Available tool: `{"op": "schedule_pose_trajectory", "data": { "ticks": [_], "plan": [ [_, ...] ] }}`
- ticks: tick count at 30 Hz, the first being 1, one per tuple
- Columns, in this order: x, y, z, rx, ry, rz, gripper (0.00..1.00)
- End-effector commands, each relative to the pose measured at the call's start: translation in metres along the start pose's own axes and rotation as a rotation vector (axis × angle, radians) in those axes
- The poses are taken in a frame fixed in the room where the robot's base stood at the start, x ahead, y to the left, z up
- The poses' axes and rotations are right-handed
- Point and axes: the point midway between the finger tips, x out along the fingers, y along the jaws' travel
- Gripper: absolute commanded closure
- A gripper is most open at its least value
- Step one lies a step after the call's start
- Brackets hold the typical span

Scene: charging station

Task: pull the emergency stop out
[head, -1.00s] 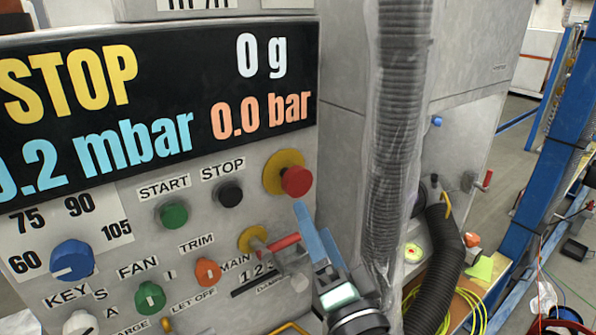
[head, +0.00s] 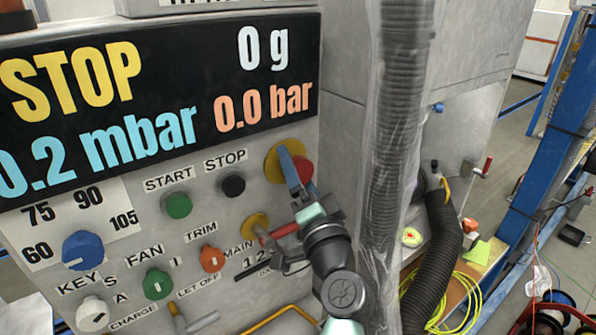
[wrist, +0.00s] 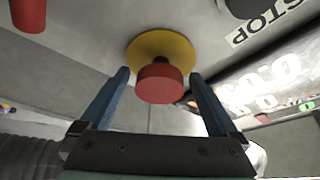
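The emergency stop is a red mushroom button (head: 304,170) on a round yellow plate (head: 273,163), at the upper right of the grey control panel. In the wrist view the red button (wrist: 160,86) sits between my two blue fingers, with the yellow plate (wrist: 160,48) behind it. My gripper (head: 285,152) is at the button in the head view, and one finger covers part of the button and plate. In the wrist view my gripper (wrist: 159,78) is open, with a visible gap between each finger and the button.
A red-handled main switch (head: 284,231) lies just below the emergency stop, close to my gripper. The black stop button (head: 232,184) and green start button (head: 178,205) are to the left. A plastic-wrapped hose (head: 392,150) hangs to the right.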

Motion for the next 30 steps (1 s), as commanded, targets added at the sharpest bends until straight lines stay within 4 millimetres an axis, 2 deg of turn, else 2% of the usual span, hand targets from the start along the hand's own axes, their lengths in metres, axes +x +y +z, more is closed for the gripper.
{"op": "schedule_pose_trajectory", "data": {
  "ticks": [1, 2, 16, 24, 30],
  "plan": [
    [0.0, 0.0, 0.0, 0.0, 0.0, 0.0, 0.11],
    [0.0, 0.0, 0.0, 0.0, 0.0, 0.0, 0.16],
    [-0.001, 0.0, 0.0, 0.001, 0.0, 0.001, 1.0],
    [-0.002, 0.001, -0.001, 0.0, 0.0, 0.001, 1.0],
    [-0.015, 0.002, -0.005, 0.0, 0.001, 0.0, 1.0]
  ]
}}
